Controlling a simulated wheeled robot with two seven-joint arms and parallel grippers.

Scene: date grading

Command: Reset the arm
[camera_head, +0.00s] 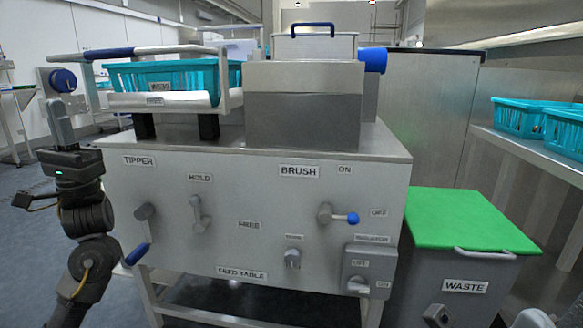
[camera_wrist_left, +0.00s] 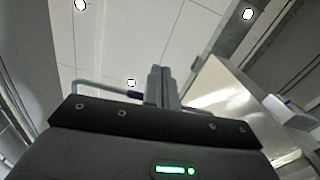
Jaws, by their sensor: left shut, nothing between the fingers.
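My left arm comes in at the left of the head view, beside the feed table machine (camera_head: 225,262). Its gripper (camera_head: 60,122) points upward, with its fingers close together and nothing seen between them. In the left wrist view the fingers of the left gripper (camera_wrist_left: 161,84) stand shut and empty against the ceiling. A blue knob on a grey plate (camera_head: 63,80) shows just above the gripper in the head view; I cannot tell whether they touch. My right gripper is in neither view.
The machine front carries the tipper lever (camera_head: 142,228), the hold lever (camera_head: 201,214) and the brush lever (camera_head: 338,216). A teal crate (camera_head: 187,74) sits in the tipper frame on top. A waste bin with a green lid (camera_head: 462,219) stands right. Teal crates (camera_head: 519,117) line the right bench.

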